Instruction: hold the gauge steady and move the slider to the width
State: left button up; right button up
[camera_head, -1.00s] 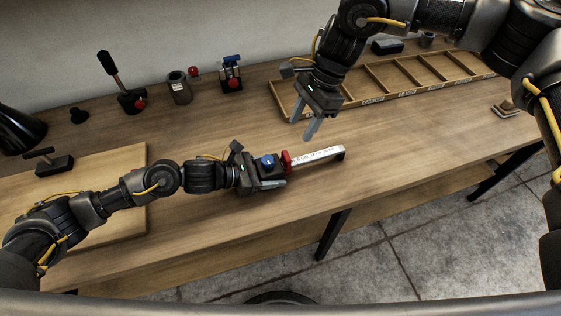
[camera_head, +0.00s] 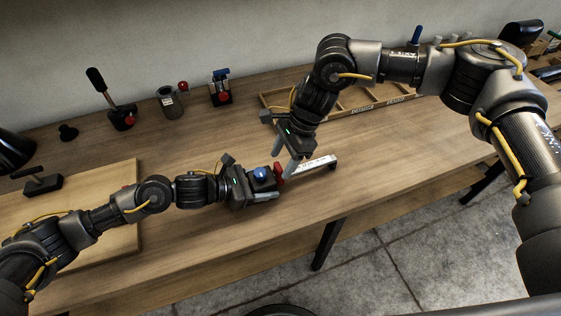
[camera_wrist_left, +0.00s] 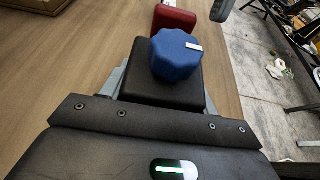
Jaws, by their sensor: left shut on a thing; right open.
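The gauge has a white marked bar (camera_head: 316,164), a red slider (camera_head: 279,172) and a black block with a blue knob (camera_head: 260,174). My left gripper (camera_head: 264,190) is shut on the black block. In the left wrist view the blue knob (camera_wrist_left: 176,56) stands on the black block (camera_wrist_left: 165,93), with the red slider (camera_wrist_left: 175,20) just beyond. My right gripper (camera_head: 290,163) is open, its fingers pointing down at the gauge beside the red slider. A grey fingertip shows right of the slider in the wrist view (camera_wrist_left: 222,9). Whether it touches is unclear.
A wooden divided tray (camera_head: 350,112) lies at the back of the workbench behind my right gripper. A lever stand (camera_head: 120,115), a dark cup (camera_head: 170,105) and a blue-and-red clamp device (camera_head: 220,92) stand along the back. A pale board (camera_head: 110,210) lies at the left.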

jog(key=shift+x, duration=0.85)
jog(key=shift+c, duration=0.2)
